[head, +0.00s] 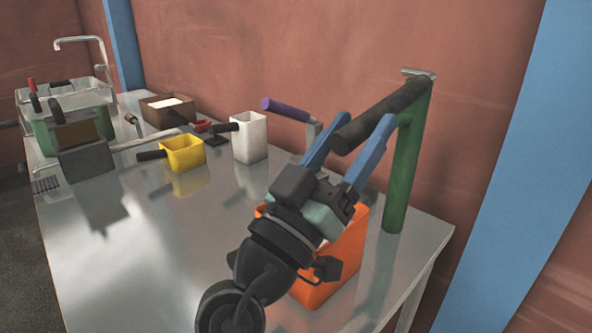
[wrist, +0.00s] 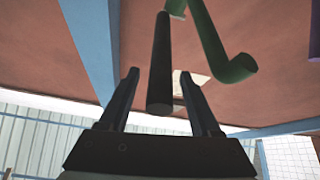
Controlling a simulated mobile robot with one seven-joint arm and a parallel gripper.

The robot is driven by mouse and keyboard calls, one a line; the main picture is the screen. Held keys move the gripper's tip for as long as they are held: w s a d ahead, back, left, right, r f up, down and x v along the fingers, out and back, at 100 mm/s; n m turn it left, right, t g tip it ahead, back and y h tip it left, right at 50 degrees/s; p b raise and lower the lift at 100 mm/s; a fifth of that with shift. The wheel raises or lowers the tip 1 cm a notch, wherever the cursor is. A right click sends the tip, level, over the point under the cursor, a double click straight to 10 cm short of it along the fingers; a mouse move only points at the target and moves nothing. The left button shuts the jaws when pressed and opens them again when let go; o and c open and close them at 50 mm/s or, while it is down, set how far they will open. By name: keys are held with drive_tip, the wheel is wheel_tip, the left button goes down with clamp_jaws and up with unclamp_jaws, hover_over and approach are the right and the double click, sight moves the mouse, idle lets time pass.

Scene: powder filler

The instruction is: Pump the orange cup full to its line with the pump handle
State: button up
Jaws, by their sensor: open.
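The pump has an upright green post (head: 405,175) at the table's right end, with a dark pump handle (head: 385,113) sloping down to the left from its top. My gripper (head: 366,118) is open, with one blue finger on each side of the handle's lower end. In the wrist view the handle (wrist: 159,55) lies between the open fingers (wrist: 159,76); I cannot tell whether either touches it. The pump's green tube (wrist: 212,42) shows beside it. The orange cup (head: 347,243) stands on the table behind my wrist, which hides much of it; its inside and line are hidden.
The metal table (head: 215,235) is clear left of my arm. A white cup (head: 250,137), a yellow cup (head: 183,153) and a purple handle (head: 285,109) stand farther back. Grey and brown containers and a tap crowd the far left. A wall runs close behind the pump.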

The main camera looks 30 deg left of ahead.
drive_tip(key=s+a+b, duration=0.1)
drive_tip(key=s+a, duration=0.2)
drive_tip(key=s, duration=1)
drive_tip(key=shift+f, duration=0.35)
drive_tip(key=shift+a, duration=0.1)
